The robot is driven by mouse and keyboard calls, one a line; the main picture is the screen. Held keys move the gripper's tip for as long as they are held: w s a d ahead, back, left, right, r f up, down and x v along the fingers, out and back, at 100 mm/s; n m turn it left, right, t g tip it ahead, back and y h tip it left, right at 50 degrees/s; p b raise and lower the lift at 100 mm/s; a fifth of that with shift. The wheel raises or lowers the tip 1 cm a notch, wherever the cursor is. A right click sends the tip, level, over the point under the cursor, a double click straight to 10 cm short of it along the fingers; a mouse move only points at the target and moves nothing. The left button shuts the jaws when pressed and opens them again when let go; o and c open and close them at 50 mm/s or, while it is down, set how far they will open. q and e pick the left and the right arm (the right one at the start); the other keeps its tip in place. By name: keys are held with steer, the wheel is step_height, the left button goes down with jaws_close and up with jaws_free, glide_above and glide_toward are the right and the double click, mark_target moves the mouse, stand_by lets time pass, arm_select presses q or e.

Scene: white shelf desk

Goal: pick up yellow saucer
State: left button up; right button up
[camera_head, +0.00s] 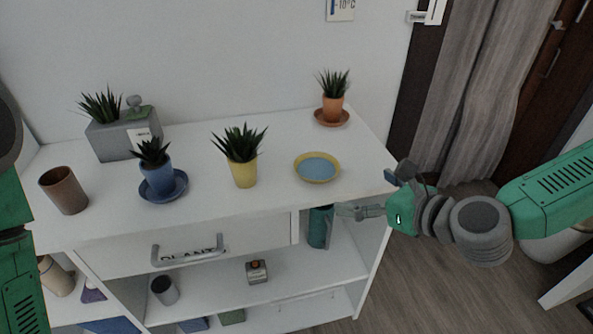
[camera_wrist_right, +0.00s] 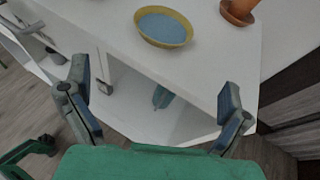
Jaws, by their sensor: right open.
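The yellow saucer (camera_head: 317,168), a shallow round dish with a blue inside, lies flat and empty on the white desk top near its front right. It also shows at the top of the right wrist view (camera_wrist_right: 163,27). My right gripper (camera_head: 365,194) is open and empty at the right front corner of the desk, to the right of the saucer and apart from it. In the right wrist view its two fingers (camera_wrist_right: 153,98) are spread wide, with the saucer beyond them. Part of my left arm shows at the left edge; its gripper is not clearly visible.
A yellow pot (camera_head: 243,173) with a plant stands left of the saucer. A terracotta pot (camera_head: 333,108) on its saucer stands behind it. A blue potted plant (camera_head: 159,180), grey planter (camera_head: 112,140) and brown cup (camera_head: 64,190) are further left. The desk's front edge lies below.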

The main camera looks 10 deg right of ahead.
mark_target(330, 185)
steer(key=x, duration=0.2)
steer(key=b+x, duration=0.1)
steer(key=x, duration=0.5)
steer(key=shift+w+r, duration=0.2)
steer(key=shift+r, duration=0.15)
steer(key=shift+w+a, duration=0.4)
steer(key=x, duration=0.2)
steer(key=b+x, duration=0.1)
steer(key=x, duration=0.1)
steer(key=shift+w+d+r, duration=0.1)
steer(key=shift+w+d, duration=0.2)
steer(key=shift+d, duration=0.05)
steer(key=shift+w+a, duration=0.15)
steer(key=shift+w, duration=0.05)
steer(key=shift+a, duration=0.3)
steer(key=shift+c, duration=0.5)
steer(key=c, duration=0.9)
steer(key=shift+d, duration=0.15)
